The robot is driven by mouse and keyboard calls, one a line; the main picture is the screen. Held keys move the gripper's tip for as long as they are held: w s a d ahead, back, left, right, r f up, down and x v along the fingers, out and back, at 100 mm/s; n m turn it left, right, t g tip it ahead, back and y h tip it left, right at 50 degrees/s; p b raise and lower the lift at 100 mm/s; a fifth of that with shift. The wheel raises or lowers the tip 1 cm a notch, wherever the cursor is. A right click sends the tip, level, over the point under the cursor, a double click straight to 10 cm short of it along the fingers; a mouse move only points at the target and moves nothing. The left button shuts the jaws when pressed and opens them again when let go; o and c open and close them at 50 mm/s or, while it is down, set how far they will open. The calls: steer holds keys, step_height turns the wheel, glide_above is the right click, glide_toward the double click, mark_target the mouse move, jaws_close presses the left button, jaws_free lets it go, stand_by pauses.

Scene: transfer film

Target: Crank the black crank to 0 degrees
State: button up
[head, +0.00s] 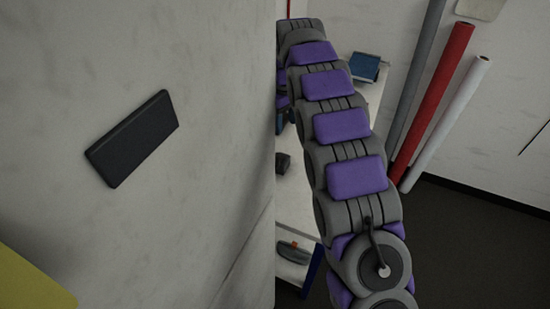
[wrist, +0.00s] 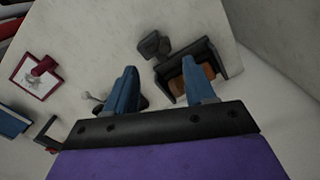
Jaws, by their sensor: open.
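My gripper (wrist: 162,78) is open in the wrist view, its two blue fingers apart with nothing held between them. A dark open-topped holder (wrist: 178,85) with brown contents lies by the right finger. A dark grey angular piece (wrist: 154,45) lies just beyond the fingertips. A small part with a light knob (wrist: 97,97) shows left of the left finger, partly hidden by it. I cannot tell for sure which of these is the black crank, nor its angle. In the head view my arm hides most of the work area.
The pale table (wrist: 105,30) also holds a red-framed board (wrist: 38,74) and a blue item (wrist: 12,122). In the head view, grey, red (head: 432,103) and white (head: 446,122) rolls lean on the wall at right. A pale wall with a black plate (head: 133,138) fills the left.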

mark_target(275, 154)
steer(key=shift+n, duration=0.6)
steer(key=a+f, duration=0.1)
steer(key=f, duration=0.5)
steer(key=w+a+f+b, duration=0.1)
steer(key=f, duration=0.6)
steer(key=w+a+f+b, duration=0.1)
steer(key=f, duration=0.6)
steer(key=shift+w+a, duration=0.1)
steer(key=shift+w, duration=0.15)
steer(key=shift+c, duration=0.4)
jaws_close()
